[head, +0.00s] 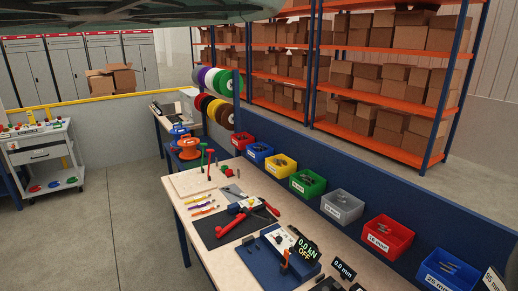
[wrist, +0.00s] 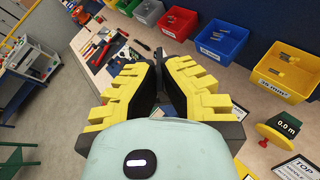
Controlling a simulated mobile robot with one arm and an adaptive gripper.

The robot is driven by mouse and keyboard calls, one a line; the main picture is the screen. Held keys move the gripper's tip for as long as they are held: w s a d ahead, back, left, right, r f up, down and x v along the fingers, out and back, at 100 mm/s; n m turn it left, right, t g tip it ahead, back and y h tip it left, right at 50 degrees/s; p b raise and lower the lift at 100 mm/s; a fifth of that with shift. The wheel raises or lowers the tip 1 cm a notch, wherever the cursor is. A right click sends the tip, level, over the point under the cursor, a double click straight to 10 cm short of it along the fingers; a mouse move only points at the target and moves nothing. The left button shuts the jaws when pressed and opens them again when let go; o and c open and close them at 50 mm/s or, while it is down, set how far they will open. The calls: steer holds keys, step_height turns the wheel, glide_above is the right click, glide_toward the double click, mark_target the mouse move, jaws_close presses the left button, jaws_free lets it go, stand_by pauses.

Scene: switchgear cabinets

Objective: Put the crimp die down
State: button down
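My gripper (wrist: 160,62) shows in the wrist view, with yellow and black fingers reaching away from a pale green wrist. The fingers are close together, with a narrow dark gap between their black pads. I cannot make out a crimp die in that gap, as dark pads and shadow blend there. My gripper does not show in the head view. In the head view a long workbench (head: 211,262) carries a black mat (head: 213,238) with a red-handled tool (head: 240,215) on it. A blue fixture (head: 262,268) stands nearer, by a display reading 0.0 kN (head: 306,247). No crimp die is clearly recognisable.
Coloured bins line the bench's back edge, including a green bin (head: 307,184), a grey bin (head: 342,206) and a red bin (head: 387,238). A yellow bin (wrist: 284,72) and a 0.0 m display (wrist: 287,126) are right of my gripper. Open floor (head: 120,215) lies left of the bench.

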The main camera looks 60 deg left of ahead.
step_height(320, 180, up, 5)
steer(key=p, duration=0.4)
steer(key=shift+f, duration=0.15)
steer(key=shift+m+t, duration=0.4)
steer(key=w+a, duration=0.2)
steer(key=a, duration=0.1)
steer(key=shift+w+a, duration=0.25)
steer(key=shift+a, duration=0.05)
steer(key=w+a+r+m+t+h, duration=0.2)
steer(key=w+r+m+t+h, duration=0.15)
steer(key=m+h, duration=0.25)
steer(key=s+d+f+m+t+h, duration=0.1)
steer(key=s+d+f+m+h, duration=0.1)
steer(key=d+f+m+h, duration=0.1)
steer(key=shift+s+d+f+m+h, duration=0.3)
steer(key=shift+d+m+h, duration=0.2)
steer(key=shift+d+h, duration=0.65)
steer(key=shift+d, duration=0.1)
